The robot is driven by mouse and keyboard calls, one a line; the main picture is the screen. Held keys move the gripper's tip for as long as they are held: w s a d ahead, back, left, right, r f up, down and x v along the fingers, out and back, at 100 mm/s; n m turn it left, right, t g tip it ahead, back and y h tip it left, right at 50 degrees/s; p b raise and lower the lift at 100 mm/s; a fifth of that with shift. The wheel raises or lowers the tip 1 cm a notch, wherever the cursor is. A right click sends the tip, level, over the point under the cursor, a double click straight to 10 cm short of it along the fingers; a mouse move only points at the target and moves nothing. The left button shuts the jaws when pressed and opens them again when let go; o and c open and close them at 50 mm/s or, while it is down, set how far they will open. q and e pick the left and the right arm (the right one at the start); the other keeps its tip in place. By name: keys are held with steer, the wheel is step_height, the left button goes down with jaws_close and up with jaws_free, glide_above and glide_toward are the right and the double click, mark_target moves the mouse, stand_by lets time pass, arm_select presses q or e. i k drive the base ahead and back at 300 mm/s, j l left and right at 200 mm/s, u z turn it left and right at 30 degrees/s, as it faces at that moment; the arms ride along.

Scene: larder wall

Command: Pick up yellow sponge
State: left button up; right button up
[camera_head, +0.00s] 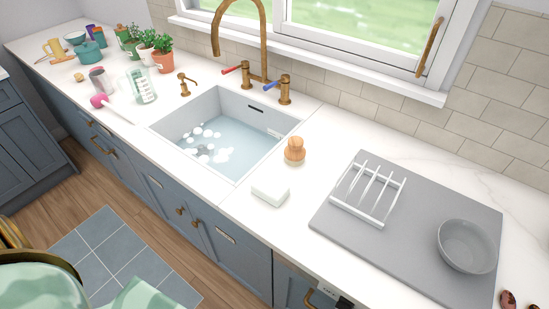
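No clearly yellow sponge can be made out. A white, sponge-shaped block (270,193) lies flat on the counter at the front right corner of the sink. A small yellowish-tan object (79,77) lies at the far left of the counter, too small to identify. Neither of my grippers is in view.
The sink (230,164) holds water and white suds. A wooden-topped brush (294,151) stands near its right edge. A grey mat (415,272) carries a white rack (369,193) and a grey bowl (467,247). Potted plants (163,54) and a glass jar (142,86) stand left.

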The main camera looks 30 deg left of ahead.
mark_target(272, 190)
steer(key=u, duration=0.85)
